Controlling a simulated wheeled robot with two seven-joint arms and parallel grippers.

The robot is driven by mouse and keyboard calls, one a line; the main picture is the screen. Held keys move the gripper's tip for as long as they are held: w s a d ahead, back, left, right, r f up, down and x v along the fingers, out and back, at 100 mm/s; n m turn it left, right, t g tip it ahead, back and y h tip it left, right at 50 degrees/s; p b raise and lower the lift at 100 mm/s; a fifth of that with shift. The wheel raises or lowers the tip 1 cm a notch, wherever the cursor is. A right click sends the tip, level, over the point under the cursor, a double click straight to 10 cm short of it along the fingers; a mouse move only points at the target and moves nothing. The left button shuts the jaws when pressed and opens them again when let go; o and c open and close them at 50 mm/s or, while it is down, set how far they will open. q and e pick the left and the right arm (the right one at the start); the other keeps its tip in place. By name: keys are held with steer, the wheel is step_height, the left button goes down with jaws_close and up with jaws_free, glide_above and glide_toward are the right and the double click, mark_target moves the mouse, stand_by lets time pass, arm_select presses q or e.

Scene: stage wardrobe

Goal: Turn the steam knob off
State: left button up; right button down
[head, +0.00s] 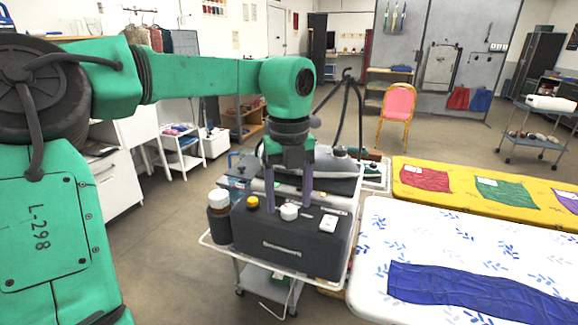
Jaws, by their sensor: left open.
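A dark grey steam station (295,238) stands on a wheeled cart. On its top are a yellow cap-like knob (252,202), a white round knob (289,212) and a white rocker-like switch (327,222). Which of them is the steam knob is not labelled legibly. My left gripper (289,203) points down over the station, open, its two fingers on either side of the white knob in the picture. The fingertips are just above or near the top surface; I cannot tell whether they touch the knob. My right gripper is not in view.
A white-capped bottle (219,213) stands at the station's left, and an iron (335,163) sits behind. A white padded board (450,245) with blue cloth (470,288) lies close on the right, a yellow one (480,192) beyond. Open floor (170,230) lies left of the cart.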

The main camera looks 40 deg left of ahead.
mark_target(289, 208)
arm_select(q)
step_height(289, 208, up, 14)
steer(key=p, duration=0.2)
steer(key=shift+f, duration=0.2)
